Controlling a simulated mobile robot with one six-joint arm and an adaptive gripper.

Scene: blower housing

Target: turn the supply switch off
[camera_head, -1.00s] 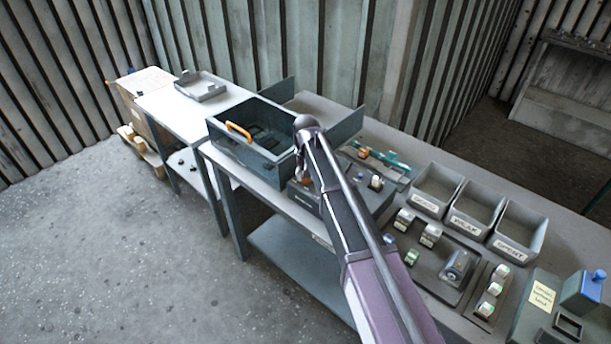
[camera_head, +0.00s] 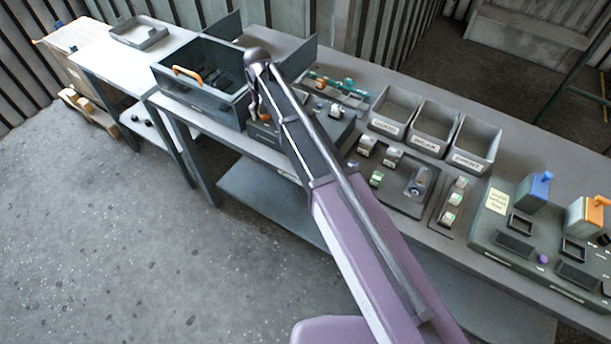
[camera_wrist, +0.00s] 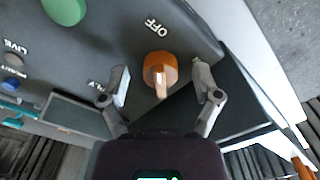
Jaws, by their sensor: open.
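The supply switch is an orange rotary knob (camera_wrist: 160,72) on a dark grey panel (camera_wrist: 110,50), seen in the wrist view. The word OFF is printed just above it there; a label left of it is partly covered by my finger, with "LY" showing. The knob's pale raised grip runs up and down in that picture, its near end toward my wrist. My gripper (camera_wrist: 160,85) is open, one finger on each side of the knob, with visible gaps. In the head view my gripper (camera_head: 257,103) is at the panel beside the open bin, and my arm hides much of it.
A green button (camera_wrist: 65,10) and a blue button (camera_wrist: 12,85) are on the same panel. A dark bin with an orange handle (camera_head: 188,74) stands close by to the left. Three labelled trays (camera_head: 431,127) and small parts lie to the right.

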